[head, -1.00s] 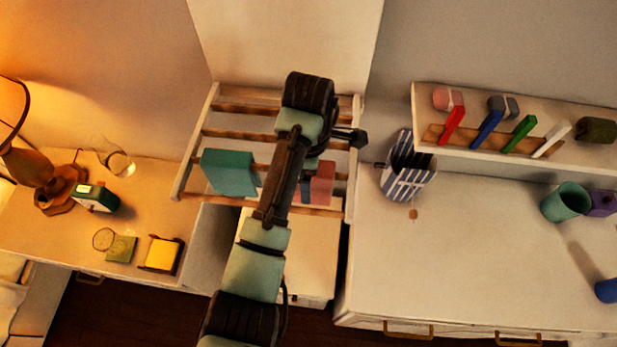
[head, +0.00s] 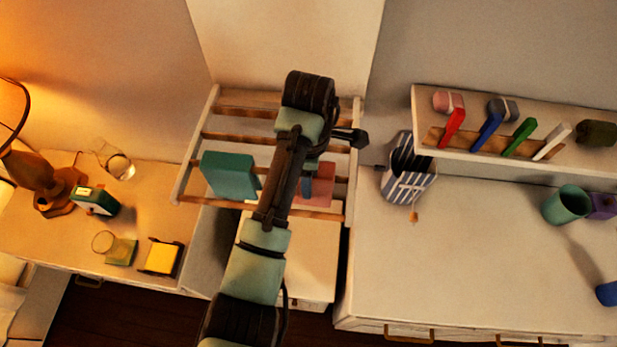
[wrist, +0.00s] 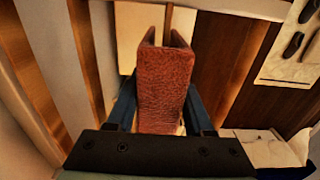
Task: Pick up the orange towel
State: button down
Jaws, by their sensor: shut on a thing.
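The orange towel (wrist: 163,92) looks reddish-brown, rough and folded, and fills the middle of the wrist view. My gripper (wrist: 162,108) has a dark blue finger on each side of it and is shut on it. A thin wooden rail (wrist: 168,20) meets the towel's far end; I cannot tell whether the towel still bears on it. In the head view part of the towel (head: 322,188) shows pinkish at the slatted rack (head: 215,133), just right of my arm, which hides the rest and most of the gripper.
A teal folded towel (head: 228,174) hangs on the rack left of my arm. A striped holder (head: 410,178) stands right of the rack on a white dresser (head: 470,255). A left-hand table (head: 60,235) bears a lamp, glasses, a clock and a yellow item (head: 160,257).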

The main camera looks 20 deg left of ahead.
jog(key=shift+r, duration=0.5)
notch_tip(320, 180, up, 12)
jog(key=p, duration=0.9)
jog(key=shift+f, duration=0.15)
jog(key=shift+w+a+r, duration=0.1)
jog(key=shift+w+r, duration=0.05)
jog(key=shift+r, duration=2.2)
notch_tip(320, 180, up, 15)
jog(key=shift+s, duration=0.2)
